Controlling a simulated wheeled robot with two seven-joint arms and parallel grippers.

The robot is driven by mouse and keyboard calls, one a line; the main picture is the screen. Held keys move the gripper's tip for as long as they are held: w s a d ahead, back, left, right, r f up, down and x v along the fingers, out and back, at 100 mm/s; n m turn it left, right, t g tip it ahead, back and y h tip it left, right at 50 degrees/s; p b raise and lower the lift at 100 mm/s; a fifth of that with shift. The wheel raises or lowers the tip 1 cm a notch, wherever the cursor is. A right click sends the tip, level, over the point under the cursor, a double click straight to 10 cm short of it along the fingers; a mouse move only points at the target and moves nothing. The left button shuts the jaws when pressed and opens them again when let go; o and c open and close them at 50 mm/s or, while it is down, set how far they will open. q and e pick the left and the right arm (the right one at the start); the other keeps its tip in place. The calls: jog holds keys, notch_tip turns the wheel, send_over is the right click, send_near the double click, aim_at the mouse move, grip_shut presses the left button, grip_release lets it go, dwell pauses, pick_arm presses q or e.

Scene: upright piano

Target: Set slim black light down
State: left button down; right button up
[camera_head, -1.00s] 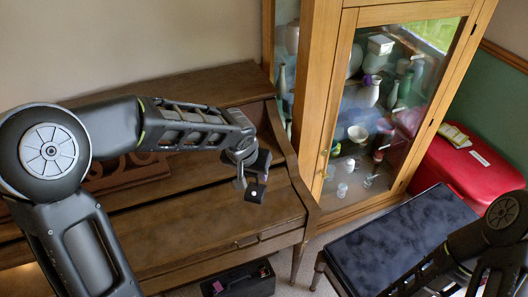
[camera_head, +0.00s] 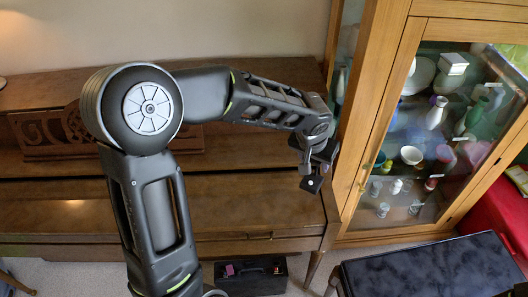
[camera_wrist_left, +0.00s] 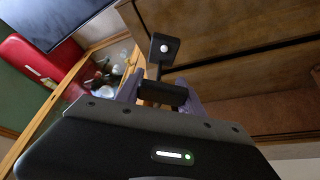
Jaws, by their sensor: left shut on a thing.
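The slim black light (camera_head: 312,184) is held in my left gripper (camera_head: 318,158) in the head view, near the right end of the brown upright piano (camera_head: 225,191). In the left wrist view the light (camera_wrist_left: 164,48) shows a square black head with a white dot, on a thin stem. My left gripper (camera_wrist_left: 160,93) is shut on its dark lower part between two greyish fingers. The piano's wood (camera_wrist_left: 225,40) lies behind the light; whether they touch cannot be told. My right gripper is out of view.
A wooden glass-door cabinet (camera_head: 392,125) full of vases and cups stands right of the piano. A black-topped bench (camera_head: 435,270) is at lower right, with a red case (camera_head: 495,215) beyond. A black open box (camera_head: 250,277) sits on the floor. The piano's front ledge looks clear.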

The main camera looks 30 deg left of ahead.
pick_arm(q)
jog(key=w+a+r+n+y+b, duration=0.1)
jog(key=a+r, duration=0.4)
jog(key=a, duration=0.6)
jog(key=w+a+r+n+g+y+b, duration=0.1)
jog(key=a+r+n+b, duration=0.3)
jog(key=a, duration=0.7)
jog(key=shift+a+r+n, duration=0.3)
jog(key=shift+r+n, duration=0.15)
jog(key=shift+n, duration=0.45)
notch_tip(320, 180, down, 6)
jog(key=shift+f, duration=0.3)
